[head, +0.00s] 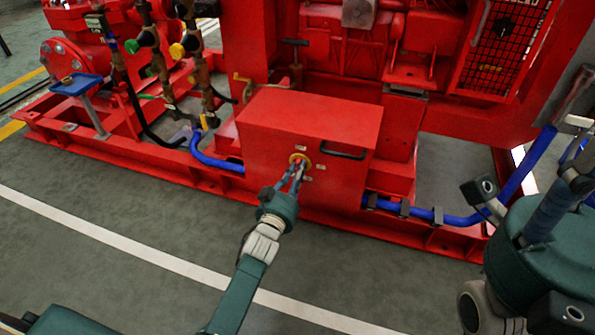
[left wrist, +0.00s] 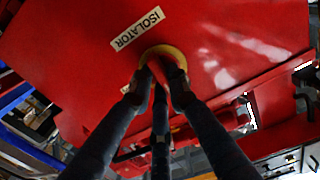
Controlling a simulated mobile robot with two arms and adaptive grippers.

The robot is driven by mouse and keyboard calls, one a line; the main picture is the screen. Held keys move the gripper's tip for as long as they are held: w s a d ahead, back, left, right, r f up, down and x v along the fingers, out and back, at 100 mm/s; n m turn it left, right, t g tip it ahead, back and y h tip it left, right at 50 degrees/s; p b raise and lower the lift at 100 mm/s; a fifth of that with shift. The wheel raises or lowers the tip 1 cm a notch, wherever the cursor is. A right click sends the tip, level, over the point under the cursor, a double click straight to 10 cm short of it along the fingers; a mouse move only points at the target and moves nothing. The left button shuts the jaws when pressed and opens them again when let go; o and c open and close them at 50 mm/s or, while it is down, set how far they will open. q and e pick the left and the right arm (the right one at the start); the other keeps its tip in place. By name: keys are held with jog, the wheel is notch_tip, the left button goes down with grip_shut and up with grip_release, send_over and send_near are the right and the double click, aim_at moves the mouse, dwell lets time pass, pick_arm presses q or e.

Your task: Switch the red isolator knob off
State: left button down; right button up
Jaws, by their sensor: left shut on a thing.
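The red isolator knob (head: 300,159) sits on a round yellow plate on the front of a red box (head: 310,118). In the left wrist view the knob (left wrist: 159,67) shows between the fingertips, with the yellow plate behind it and an ISOLATOR label (left wrist: 137,29) above it. My left gripper (head: 298,166) reaches up to the box front and is shut on the knob. Its fingers (left wrist: 160,84) cover most of the knob, so its exact angle is hard to read. Part of my right gripper (head: 573,150) shows at the right edge, away from the box; its jaw opening is unclear.
A black handle (head: 343,151) is on the box front, right of the knob. Blue hoses (head: 432,213) run low on both sides of the box. The red base frame (head: 130,172) runs along the floor.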

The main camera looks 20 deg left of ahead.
pick_arm(q)
jog(key=shift+f, duration=0.15)
jog(key=c, duration=1.7)
grip_release()
jog(key=shift+o, duration=0.2)
jog(key=s, duration=1.2)
jog(key=shift+a, duration=0.25)
